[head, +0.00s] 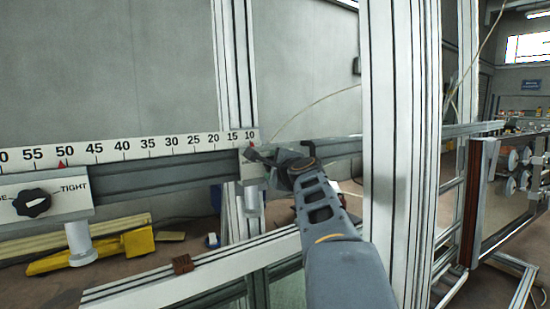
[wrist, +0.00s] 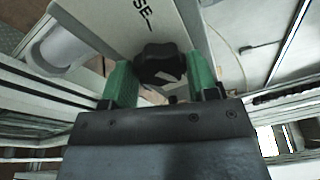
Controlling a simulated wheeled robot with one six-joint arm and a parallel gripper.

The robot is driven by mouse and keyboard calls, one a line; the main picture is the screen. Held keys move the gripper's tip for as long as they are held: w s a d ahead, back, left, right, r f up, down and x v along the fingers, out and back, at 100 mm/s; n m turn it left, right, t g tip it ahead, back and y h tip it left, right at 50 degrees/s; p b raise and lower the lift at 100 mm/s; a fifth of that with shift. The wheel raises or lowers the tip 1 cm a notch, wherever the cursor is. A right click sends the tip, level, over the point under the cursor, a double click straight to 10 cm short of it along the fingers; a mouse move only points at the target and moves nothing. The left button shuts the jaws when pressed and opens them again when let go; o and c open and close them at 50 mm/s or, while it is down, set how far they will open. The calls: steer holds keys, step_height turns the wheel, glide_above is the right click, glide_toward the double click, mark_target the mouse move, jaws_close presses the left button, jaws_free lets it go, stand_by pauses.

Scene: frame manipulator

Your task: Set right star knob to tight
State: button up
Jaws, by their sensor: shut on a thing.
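The right star knob (wrist: 160,62) is black and lobed, on a light plate (wrist: 178,22) in the wrist view. Letters "SE" and a short line are printed on the plate beside it; no "TIGHT" label shows there. My gripper (wrist: 161,76) has its two green fingers on either side of the knob and is shut on it. In the head view my gripper (head: 265,161) is at the right carriage, near the 10 mark of the scale, and hides the right knob. The knob's exact pointing cannot be told.
The left star knob (head: 32,203) sits on its own plate, with "TIGHT" to its right. A numbered ruler (head: 120,148) runs along the rail (head: 160,177). An upright post (head: 392,150) stands close to the right of my arm. A yellow tool (head: 100,250) lies below left.

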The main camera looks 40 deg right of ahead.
steer(key=shift+r+m+p, duration=0.15)
steer(key=shift+m+p, duration=0.35)
steer(key=shift+m, duration=0.4)
steer(key=o, duration=0.9)
steer(key=b+v, duration=0.1)
steer(key=v, duration=1.2)
steer(key=shift+s+a+r, duration=0.1)
steer(key=shift+s, duration=0.3)
